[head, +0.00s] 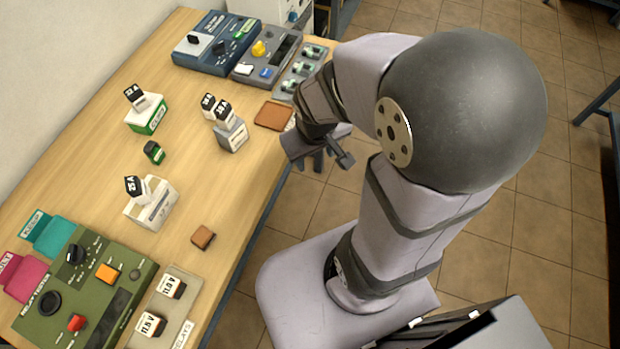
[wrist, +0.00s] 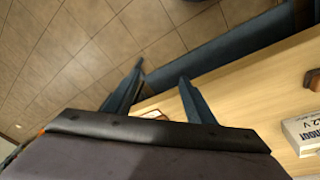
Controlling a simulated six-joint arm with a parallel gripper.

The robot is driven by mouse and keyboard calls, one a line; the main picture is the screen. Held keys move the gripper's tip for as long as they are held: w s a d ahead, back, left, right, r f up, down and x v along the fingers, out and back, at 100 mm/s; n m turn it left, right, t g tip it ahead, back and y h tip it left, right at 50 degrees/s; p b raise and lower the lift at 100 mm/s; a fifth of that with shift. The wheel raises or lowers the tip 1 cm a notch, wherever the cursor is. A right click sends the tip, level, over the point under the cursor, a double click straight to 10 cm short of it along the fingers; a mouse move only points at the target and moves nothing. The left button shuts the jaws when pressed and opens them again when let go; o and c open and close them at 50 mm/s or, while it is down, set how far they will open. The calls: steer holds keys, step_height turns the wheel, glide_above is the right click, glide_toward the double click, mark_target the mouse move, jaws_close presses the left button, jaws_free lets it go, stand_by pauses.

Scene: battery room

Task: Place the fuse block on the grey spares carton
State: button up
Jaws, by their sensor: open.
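Similar blocks top the green carton (head: 146,120) and the white carton (head: 150,213). I cannot tell which block is the fuse block. My gripper (head: 331,161) is open and empty, beyond the bench's right edge, to the right of the grey carton. Its spread fingers also show in the wrist view (wrist: 161,75).
A small dark green block (head: 154,152) and a brown block (head: 202,237) lie on the bench. A brown pad (head: 273,116) lies near my gripper. Control boxes stand at the far end (head: 214,43) and the near end (head: 85,290).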

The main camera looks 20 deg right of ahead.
steer(key=s+a+g+y, duration=0.1)
steer(key=s+a+g, duration=0.1)
steer(key=s, duration=0.3)
steer(key=shift+s+a+r+m, duration=0.3)
steer(key=shift+s+a, duration=0.1)
steer(key=shift+a, duration=0.5)
step_height(320, 180, up, 4)
steer(key=p, duration=0.4)
steer(key=shift+r, duration=0.1)
